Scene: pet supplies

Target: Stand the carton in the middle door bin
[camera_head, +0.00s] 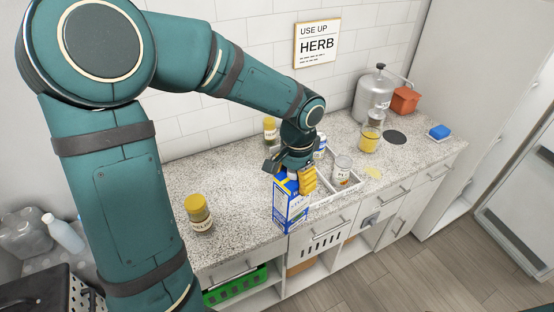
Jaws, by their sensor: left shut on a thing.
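A blue and white carton (290,212) is upright at the front edge of the speckled counter. My left gripper (296,180), with yellow finger pads, is shut on its upper part from above. The gripper hides the carton's top, and I cannot tell whether its base touches the counter. A large white panel with a grey frame (520,205), perhaps an open door, stands at the far right. No middle door bin can be made out. My right gripper is not in view.
A white divided tray (350,186) holding a jar (341,168) lies right beside the carton. A yellow-lidded jar (199,213) stands to the left. A metal dispenser (374,95), orange pot (405,99) and blue sponge (439,131) are further right. The wooden floor is clear.

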